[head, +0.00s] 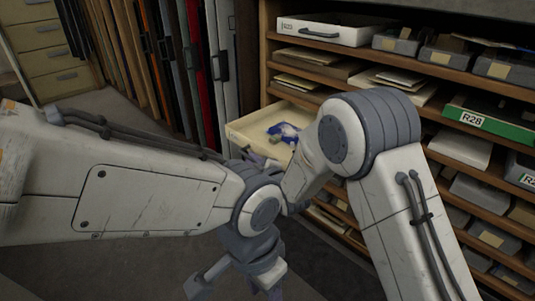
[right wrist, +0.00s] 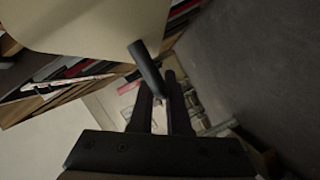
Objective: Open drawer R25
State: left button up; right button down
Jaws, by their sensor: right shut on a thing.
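A cream drawer (head: 248,124) stands pulled out of the wooden cabinet in the head view, with a blue and white item (head: 284,131) inside. Its label is hidden, so I cannot read whether it is R25. In the right wrist view its pale front (right wrist: 85,25) fills the upper left, with a dark bar handle (right wrist: 146,66). My right gripper (right wrist: 163,92) is shut on that handle. In the head view the right gripper is mostly hidden behind my arms.
The cabinet shelves hold a white box (head: 335,30) at the top, a green R28 box (head: 487,121), and several grey boxes and papers. Upright panels (head: 165,60) stand behind to the left, beside a beige drawer unit (head: 45,55). Grey floor (head: 110,104) is clear before them.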

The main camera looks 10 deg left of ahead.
jog(key=shift+s+a, duration=0.75)
jog(key=shift+s, duration=0.35)
jog(key=c, duration=0.9)
grip_release()
jog(key=shift+w, duration=0.1)
jog(key=p+v, duration=0.3)
jog(key=v, duration=0.7)
jog(key=shift+d+r, duration=0.1)
jog(key=shift+d, duration=0.1)
